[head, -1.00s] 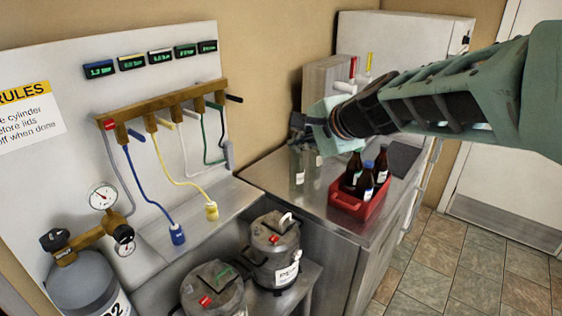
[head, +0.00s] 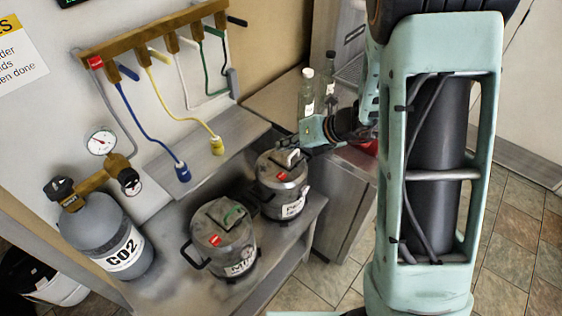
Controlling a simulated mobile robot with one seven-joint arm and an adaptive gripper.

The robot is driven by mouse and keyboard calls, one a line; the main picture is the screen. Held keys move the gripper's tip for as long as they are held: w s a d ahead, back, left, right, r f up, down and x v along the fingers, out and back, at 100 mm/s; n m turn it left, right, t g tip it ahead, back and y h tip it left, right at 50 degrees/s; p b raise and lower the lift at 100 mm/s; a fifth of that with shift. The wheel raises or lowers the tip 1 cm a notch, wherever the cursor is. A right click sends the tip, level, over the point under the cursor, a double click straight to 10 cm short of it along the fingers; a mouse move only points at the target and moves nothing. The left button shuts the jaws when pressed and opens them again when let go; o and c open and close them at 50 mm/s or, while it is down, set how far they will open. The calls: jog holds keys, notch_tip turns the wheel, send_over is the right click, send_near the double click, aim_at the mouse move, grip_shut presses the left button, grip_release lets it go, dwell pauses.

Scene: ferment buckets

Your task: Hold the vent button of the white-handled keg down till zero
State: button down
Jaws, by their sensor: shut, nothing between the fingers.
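The white-handled keg (head: 283,190) stands on the low steel shelf, a dark metal pot with a pale label. Its white handle (head: 290,157) is on the lid. A small red part (head: 281,176) shows on the lid's front; I cannot tell if it is the vent button. My gripper (head: 290,142) is shut and empty, over the back of this keg's lid. I cannot tell whether it touches the lid.
A CO2 cylinder (head: 105,240) with a gauge (head: 101,142) stands at left. Blue (head: 182,172) and yellow (head: 217,145) hose ends rest on the ledge behind the kegs. Clear bottles (head: 306,92) stand on the counter behind my gripper. Only a corner of one display (head: 68,3) shows.

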aim_at(284, 177)
jog(key=shift+f, duration=0.15)
jog(key=shift+s+f, duration=0.1)
notch_tip(284, 177, down, 9)
jog(key=b, duration=0.7)
jog(key=shift+r+b, duration=0.2)
jog(key=shift+b, duration=0.2)
jog(key=shift+f, duration=0.1)
dwell(1.0)
jog(key=shift+f+b, duration=0.3)
jog(key=shift+b, duration=0.1)
jog(key=shift+f+b, duration=0.55)
jog(key=shift+f, duration=0.1)
dwell(1.2)
jog(key=shift+r+p, duration=0.95)
jog(key=shift+r, duration=0.1)
